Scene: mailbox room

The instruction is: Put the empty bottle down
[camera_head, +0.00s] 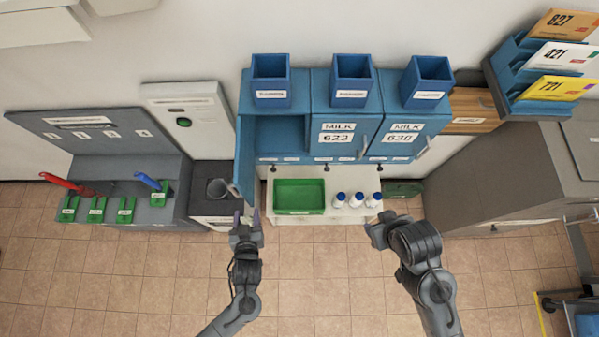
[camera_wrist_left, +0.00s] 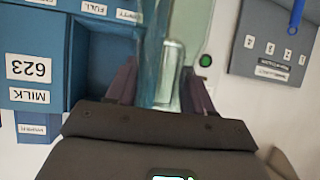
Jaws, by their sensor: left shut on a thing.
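My left gripper (camera_head: 248,220) is in front of the blue cabinet's open left compartment (camera_head: 280,135), beside the left end of the white table. In the left wrist view its two purple fingers (camera_wrist_left: 160,90) are shut on a clear, see-through empty bottle (camera_wrist_left: 170,75). I cannot make out the bottle in the head view. The green tray (camera_head: 300,196) on the table looks empty. Several white bottles with blue caps (camera_head: 356,200) stand to its right. My right gripper (camera_head: 377,232) is in front of the table's right end; its jaws are unclear.
The open cabinet door (camera_head: 243,160) sticks out close to my left gripper. Closed doors 623 (camera_head: 338,150) and 630 (camera_head: 398,150) are to the right. "FULL" and "EMPTY" labels (camera_wrist_left: 128,15) show in the left wrist view. A grey tool stand (camera_head: 125,180) is at left.

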